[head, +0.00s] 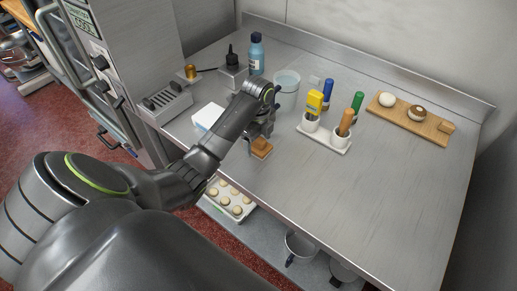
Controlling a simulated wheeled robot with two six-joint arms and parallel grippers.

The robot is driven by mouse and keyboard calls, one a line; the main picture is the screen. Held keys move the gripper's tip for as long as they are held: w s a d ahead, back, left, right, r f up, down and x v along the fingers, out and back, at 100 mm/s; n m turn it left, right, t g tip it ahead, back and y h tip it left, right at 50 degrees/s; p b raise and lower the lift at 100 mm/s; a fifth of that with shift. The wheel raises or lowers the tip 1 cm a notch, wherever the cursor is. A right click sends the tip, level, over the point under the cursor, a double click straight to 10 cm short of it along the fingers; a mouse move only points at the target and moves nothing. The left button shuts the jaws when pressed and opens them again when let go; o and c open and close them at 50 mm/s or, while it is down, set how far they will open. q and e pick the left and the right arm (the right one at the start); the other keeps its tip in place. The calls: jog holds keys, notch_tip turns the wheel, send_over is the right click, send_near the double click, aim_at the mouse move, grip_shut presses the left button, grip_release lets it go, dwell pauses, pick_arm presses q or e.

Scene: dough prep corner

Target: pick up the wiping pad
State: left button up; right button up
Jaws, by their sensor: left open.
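A small orange-brown block, which looks like the wiping pad (262,148), lies on the steel counter near its front edge. My left arm reaches in from the left, and my left gripper (262,132) points down right at the pad's far side. The gripper is open. The arm and wrist partly hide the jaws, so I cannot tell whether they touch the pad or stand just above it. My right gripper is not in view.
A white box (208,116) sits left of my wrist. A clear tub (287,81) and blue bottle (256,55) stand behind. A white caddy (324,137) with colored-handled tools is to the right. A wooden board (430,123) lies farther right. The front-right counter is clear.

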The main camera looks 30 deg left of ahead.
pick_arm(q)
jog(key=shift+s+a+f, duration=0.1)
jog(key=shift+f, duration=0.2)
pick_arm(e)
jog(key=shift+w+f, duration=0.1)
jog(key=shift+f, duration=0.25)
pick_arm(q)
jog(key=shift+r, duration=0.1)
jog(key=shift+c, duration=1.3)
jog(key=c, duration=0.9)
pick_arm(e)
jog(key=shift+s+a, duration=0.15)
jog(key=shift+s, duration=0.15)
pick_arm(q)
jog(key=shift+r, duration=0.1)
jog(key=shift+c, duration=0.2)
jog(key=shift+r, duration=0.2)
notch_tip(320, 180, up, 2)
jog(key=shift+r, duration=0.1)
notch_tip(320, 180, up, 7)
jog(key=p, duration=0.7)
jog(key=shift+r+p, duration=0.15)
jog(key=shift+p, duration=0.2)
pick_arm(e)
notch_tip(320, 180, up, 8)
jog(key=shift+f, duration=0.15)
